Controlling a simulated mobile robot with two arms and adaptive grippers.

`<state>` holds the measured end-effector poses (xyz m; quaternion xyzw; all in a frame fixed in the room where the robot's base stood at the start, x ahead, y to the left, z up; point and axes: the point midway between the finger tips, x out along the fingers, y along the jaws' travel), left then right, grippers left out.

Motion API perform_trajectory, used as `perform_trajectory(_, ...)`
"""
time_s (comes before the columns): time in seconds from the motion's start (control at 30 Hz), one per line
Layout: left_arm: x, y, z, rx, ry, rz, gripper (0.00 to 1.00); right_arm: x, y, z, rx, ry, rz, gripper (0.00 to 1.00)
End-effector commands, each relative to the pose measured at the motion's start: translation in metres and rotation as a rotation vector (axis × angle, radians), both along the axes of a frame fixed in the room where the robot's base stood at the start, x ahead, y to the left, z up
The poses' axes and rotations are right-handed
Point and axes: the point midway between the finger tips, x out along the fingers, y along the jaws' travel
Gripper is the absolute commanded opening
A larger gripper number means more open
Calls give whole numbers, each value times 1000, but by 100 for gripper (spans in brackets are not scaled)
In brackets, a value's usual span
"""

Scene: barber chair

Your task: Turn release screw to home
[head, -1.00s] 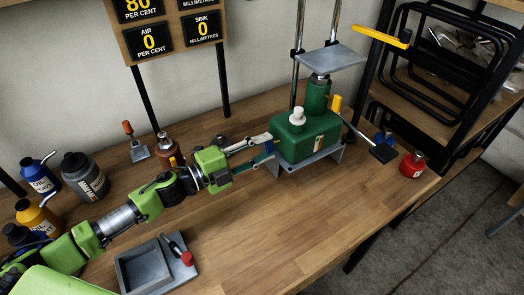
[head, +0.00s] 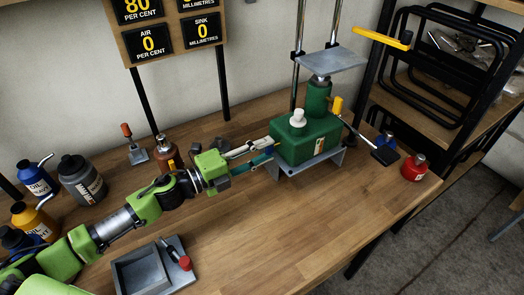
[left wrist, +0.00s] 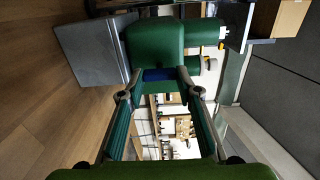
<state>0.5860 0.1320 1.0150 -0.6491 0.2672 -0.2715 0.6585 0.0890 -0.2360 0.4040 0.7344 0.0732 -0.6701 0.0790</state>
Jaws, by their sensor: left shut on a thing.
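The green jack unit (head: 305,140) stands on a grey base (head: 312,160) towards the back right of the bench, with a white cap on its top. My left gripper (head: 270,147) reaches its left end, fingers shut on a small part there. In the left wrist view the fingertips (left wrist: 160,76) flank a blue piece (left wrist: 158,74) against the green body (left wrist: 153,45); I take it to be the release screw. Its turn angle cannot be made out. My right gripper is not in view.
Several bottles and a grey tray (head: 143,272) are at the left.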

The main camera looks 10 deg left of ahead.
Motion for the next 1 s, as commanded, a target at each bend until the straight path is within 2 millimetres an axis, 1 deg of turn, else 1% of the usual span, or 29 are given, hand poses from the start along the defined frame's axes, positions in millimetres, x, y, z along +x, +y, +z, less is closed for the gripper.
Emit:
perform_trajectory(0.03, 0, 0, 0, 4, -2, 0, 37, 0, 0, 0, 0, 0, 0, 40)
perform_trajectory(0.07, 0, 0, 0, 3, -1, 0, 45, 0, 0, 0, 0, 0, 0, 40)
perform_trajectory(0.1, 0, 0, 0, 3, -1, 0, 49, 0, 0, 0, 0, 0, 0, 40)
perform_trajectory(0.53, 0, 0, 0, 1, -1, 0, 49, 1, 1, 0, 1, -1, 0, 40)
perform_trajectory(0.67, 0, 0, 1, -19, 20, 0, 49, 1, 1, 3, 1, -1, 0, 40)
perform_trajectory(0.77, 0, 0, 3, -83, 84, 0, 49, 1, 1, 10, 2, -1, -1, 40)
perform_trajectory(0.83, 0, 0, 5, -155, 156, 0, 49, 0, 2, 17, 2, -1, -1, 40)
perform_trajectory(1.0, 0, 0, 6, -384, 382, 1, 49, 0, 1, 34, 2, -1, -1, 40)
